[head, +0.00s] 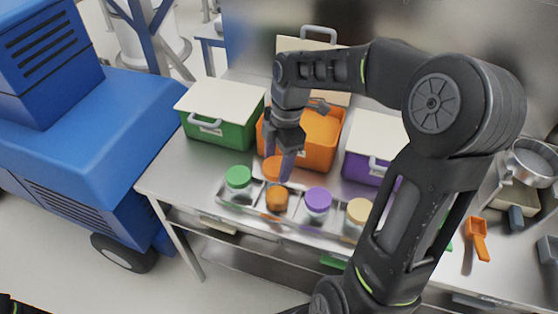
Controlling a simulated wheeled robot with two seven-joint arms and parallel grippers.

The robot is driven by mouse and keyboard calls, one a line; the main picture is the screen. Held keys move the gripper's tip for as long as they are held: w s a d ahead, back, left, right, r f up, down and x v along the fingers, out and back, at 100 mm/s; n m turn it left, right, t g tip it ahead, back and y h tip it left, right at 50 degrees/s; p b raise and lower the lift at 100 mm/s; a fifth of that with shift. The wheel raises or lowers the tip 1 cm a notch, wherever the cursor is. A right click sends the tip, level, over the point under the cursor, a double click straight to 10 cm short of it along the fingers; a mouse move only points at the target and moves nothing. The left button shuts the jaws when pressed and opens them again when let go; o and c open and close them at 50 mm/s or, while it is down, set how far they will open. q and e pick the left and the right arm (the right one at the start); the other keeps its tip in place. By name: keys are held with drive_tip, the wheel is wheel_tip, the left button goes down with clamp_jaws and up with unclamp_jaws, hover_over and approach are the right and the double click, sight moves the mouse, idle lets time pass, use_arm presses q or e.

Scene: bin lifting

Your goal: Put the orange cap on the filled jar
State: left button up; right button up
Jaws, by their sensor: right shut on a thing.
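My right gripper (279,158) points down over the tray and is shut on the orange cap (273,169). The cap is held above and slightly behind the filled jar (277,199), apart from it as far as I can tell. The jar stands upright in the tray, with orange contents and no cap on it. The gripper fingers hide part of the cap. My left gripper is not in view.
The tray (244,209) also holds a green-capped jar (238,179), a purple-capped jar (318,201) and a tan-capped jar (358,212). Behind stand a green bin (222,122), an open orange bin (318,128) and a purple bin (372,145). An orange scoop (478,238) lies at right.

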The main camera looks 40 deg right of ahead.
drive_tip(key=shift+s, duration=0.2)
drive_tip(key=b, duration=0.4)
hover_over(276, 188)
drive_tip(key=f, duration=0.4)
drive_tip(key=shift+d+f, duration=0.25)
drive_tip(key=shift+f, duration=0.75)
drive_tip(key=shift+f+b, duration=0.75)
drive_tip(key=shift+f, duration=0.05)
idle(1.5)
drive_tip(key=o, duration=1.7)
drive_tip(key=shift+r, duration=0.15)
